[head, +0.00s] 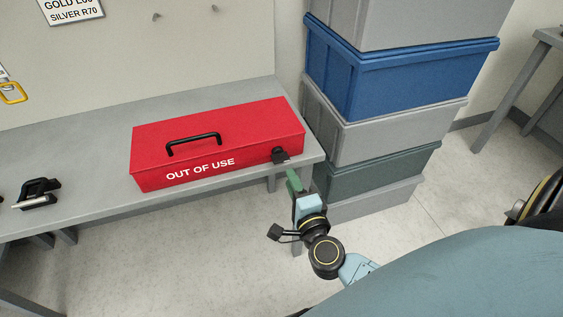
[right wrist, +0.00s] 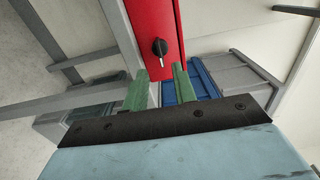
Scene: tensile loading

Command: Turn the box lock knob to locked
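The red box (head: 215,140) lies closed on the grey bench, with "OUT OF USE" on its front and a black handle (head: 194,143) on its lid. The black lock knob (head: 280,155) is at the right end of its front face. In the right wrist view the knob (right wrist: 159,47) sits just beyond the fingertips, roughly centred between them; its exact setting is hard to read. My right gripper (head: 292,176) is in front of the knob, apart from it. Its green fingers also show in the right wrist view (right wrist: 160,78), open with nothing between them. My left gripper is out of view.
The grey bench (head: 85,206) runs along the wall, its right end just past the box. Stacked grey, blue and green crates (head: 400,75) stand close right of it. A black device (head: 38,192) lies at the bench's left. Floor in front is clear.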

